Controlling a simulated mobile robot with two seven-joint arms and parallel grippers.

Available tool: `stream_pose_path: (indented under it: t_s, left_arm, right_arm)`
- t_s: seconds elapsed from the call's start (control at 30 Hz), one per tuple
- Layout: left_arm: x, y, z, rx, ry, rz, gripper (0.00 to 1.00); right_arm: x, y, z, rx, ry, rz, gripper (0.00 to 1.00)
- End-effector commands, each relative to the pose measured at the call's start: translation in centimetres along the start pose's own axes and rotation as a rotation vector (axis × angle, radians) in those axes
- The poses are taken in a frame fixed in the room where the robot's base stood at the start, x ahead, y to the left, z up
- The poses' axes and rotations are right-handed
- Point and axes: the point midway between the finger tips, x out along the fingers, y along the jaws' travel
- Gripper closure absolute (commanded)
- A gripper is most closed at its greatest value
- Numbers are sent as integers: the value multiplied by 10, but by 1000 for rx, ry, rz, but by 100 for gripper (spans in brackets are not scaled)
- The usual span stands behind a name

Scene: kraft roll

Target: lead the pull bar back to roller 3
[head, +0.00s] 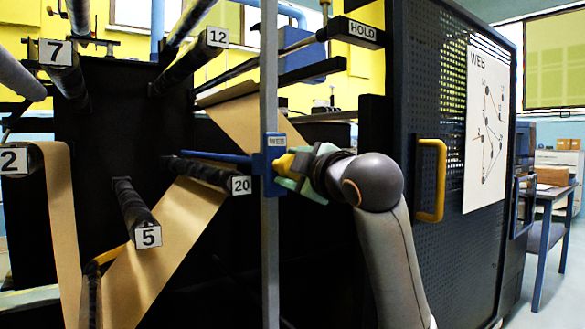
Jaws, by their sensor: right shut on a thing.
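The pull bar (215,156) is a blue bar just above roller 20 (241,185). Its near end meets a blue block labelled WEB (277,142), beside the grey upright post (270,80). My right gripper (287,166) is shut on the yellow knob of this block; its pale green fingers partly hide the knob. The brown kraft web (165,245) hangs down from roller 2 (14,161) and rises from low down towards roller 20. More web (245,118) shows above the bar. I see no label 3 on any roller. My left gripper is not in view.
Rollers 7 (56,52), 12 (217,38) and 5 (148,236) stick out towards me, as does a bar labelled HOLD (362,30). A perforated dark panel with a yellow handle (431,180) and a WEB chart (484,125) stands right of my arm.

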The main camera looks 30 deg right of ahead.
Motion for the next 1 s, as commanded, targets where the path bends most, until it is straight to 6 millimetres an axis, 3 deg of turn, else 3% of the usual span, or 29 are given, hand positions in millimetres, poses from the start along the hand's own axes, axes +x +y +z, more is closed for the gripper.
stream_pose_path:
  t_s: [0.37, 1.0]
  left_arm:
    - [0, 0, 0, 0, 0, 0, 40]
    - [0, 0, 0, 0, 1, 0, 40]
  right_arm:
    - [1, -1, 6, 1, -5, -1, 100]
    - [5, -34, 45, 2, -4, -2, 100]
